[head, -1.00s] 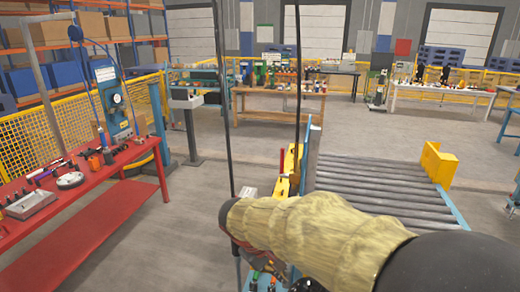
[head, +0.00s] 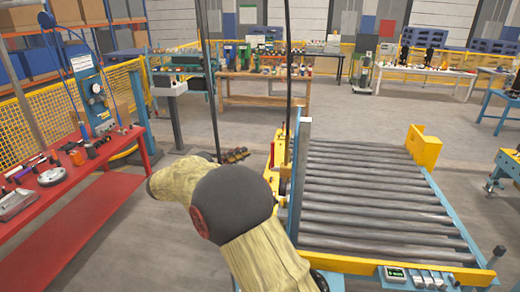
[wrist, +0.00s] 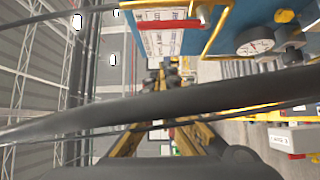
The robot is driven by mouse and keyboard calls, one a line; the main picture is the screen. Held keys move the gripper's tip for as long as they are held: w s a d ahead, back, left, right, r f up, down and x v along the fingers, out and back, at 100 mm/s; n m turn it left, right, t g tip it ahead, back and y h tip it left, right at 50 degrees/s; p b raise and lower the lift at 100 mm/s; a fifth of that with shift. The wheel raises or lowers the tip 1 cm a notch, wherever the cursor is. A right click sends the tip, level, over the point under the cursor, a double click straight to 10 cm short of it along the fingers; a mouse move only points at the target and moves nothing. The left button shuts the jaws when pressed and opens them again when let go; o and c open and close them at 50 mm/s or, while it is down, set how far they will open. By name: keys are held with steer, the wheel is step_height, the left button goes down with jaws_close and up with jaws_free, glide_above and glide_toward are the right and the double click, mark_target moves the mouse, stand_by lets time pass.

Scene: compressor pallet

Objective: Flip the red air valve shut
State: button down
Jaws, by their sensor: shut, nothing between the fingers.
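My gripper (wrist: 172,78) shows in the wrist view as yellow-and-black fingers, shut and empty. A dark hose or bar crosses in front of them. A red bar (wrist: 160,26), which may be the air valve's handle, lies across a white placard on a blue panel (wrist: 205,40). It is apart from the fingertips in the picture; the distance is unclear. In the head view my sleeved arm bends to the left and my gripper is not clearly seen. A thin red upright part (head: 272,156) stands on the yellow unit by the rollers; I cannot tell if it is the valve.
A round gauge (wrist: 255,41) and yellow tubing (wrist: 217,30) sit beside the placard. In the head view a roller conveyor (head: 370,190) is at the right and a red bench (head: 85,215) with tools at the left. Two dark vertical lines hang near my arm. Open floor lies behind.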

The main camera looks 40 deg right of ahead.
stand_by(0.3)
steer(key=s+d, duration=0.3)
steer(key=d, duration=0.4)
steer(key=shift+d+p, duration=0.25)
steer(key=shift+p, duration=0.05)
steer(key=shift+s, duration=0.1)
steer(key=shift+f+b, duration=0.15)
steer(key=shift+b, duration=0.55)
steer(key=shift+s+a+m+h+b, duration=0.1)
steer(key=shift+m+h+b, duration=0.2)
steer(key=shift+b, duration=0.1)
